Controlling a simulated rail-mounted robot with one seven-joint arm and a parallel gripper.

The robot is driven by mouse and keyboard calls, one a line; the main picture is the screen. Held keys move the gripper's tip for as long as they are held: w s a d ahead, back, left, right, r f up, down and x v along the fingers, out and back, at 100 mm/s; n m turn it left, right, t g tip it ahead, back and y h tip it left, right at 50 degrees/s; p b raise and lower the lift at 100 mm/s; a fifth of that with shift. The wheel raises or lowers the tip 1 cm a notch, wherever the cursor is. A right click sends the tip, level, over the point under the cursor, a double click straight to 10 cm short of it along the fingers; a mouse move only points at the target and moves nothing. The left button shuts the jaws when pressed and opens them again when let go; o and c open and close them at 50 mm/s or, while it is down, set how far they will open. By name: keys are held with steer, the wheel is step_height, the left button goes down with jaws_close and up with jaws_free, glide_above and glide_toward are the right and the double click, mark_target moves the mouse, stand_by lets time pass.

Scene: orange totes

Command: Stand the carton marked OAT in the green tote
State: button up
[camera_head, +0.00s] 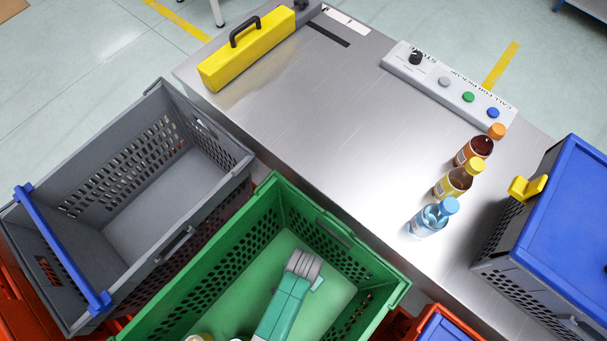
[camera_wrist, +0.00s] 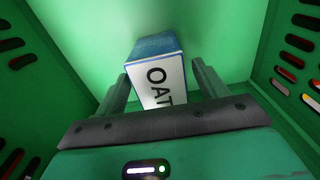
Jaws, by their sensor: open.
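The green tote (camera_head: 345,236) stands at the bottom middle of the head view, against the table's near edge. My arm reaches down into it. In the wrist view, the carton marked OAT (camera_wrist: 160,74) has a blue end and a white face with black letters. It is inside the green tote, with green walls (camera_wrist: 255,40) around it. My gripper (camera_wrist: 163,82) is open, with one finger on each side of the carton; I cannot tell whether they touch it. The carton's lower part is hidden by my gripper, and I cannot tell if it rests on the floor.
A grey tote (camera_head: 150,210) with a blue bar stands left of the green one. On the steel table (camera_head: 320,110) are several bottles (camera_head: 452,182), a yellow case (camera_head: 247,52) and a button panel (camera_head: 430,75). A blue-lidded crate (camera_head: 570,215) stands at the right.

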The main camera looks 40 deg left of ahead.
step_height(320, 180, up, 10)
steer(key=p, duration=0.3)
steer(key=shift+f, duration=0.2)
